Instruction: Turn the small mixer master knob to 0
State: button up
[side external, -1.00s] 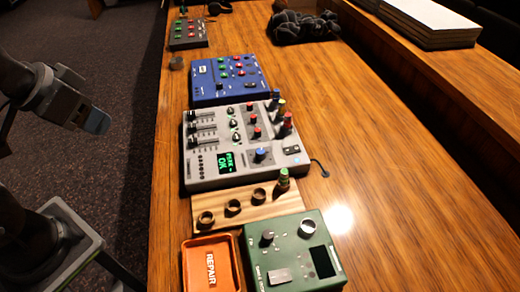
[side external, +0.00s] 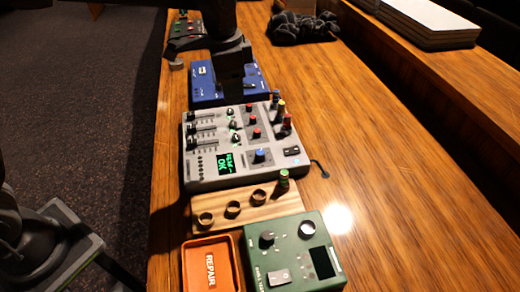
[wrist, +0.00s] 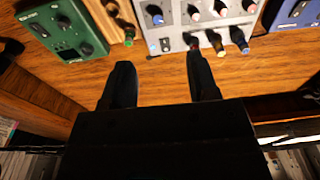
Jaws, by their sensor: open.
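The pale grey mixer (side external: 215,172) stands mid-desk in the side view, with several knobs, a green-lit screen reading OK and a blue knob (side external: 260,155) near its front. A smaller grey unit (side external: 186,35) with red and green knobs stands at the far end, partly hidden by my arm. I cannot tell which knob is the master. My gripper (side external: 232,88) hangs in front of the blue unit in the side view. In the wrist view my gripper (wrist: 159,60) is open and empty. Its fingers point toward the pale mixer (wrist: 180,12), whose blue knob (wrist: 158,19) shows too.
A blue unit (side external: 205,92) stands behind the pale mixer. Bare wood (side external: 380,200) lies to the right; dark lumps (side external: 302,28) are at the back.

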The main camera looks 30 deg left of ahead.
jog(key=m+g, duration=0.1)
jog(key=m, duration=0.1)
send_over(260, 152)
notch_tip(260, 152, down, 6)
jog(key=r, duration=0.1)
notch_tip(260, 152, down, 15)
jog(key=shift+f, duration=0.1)
jog(key=shift+c, duration=0.5)
jog(key=c, duration=0.8)
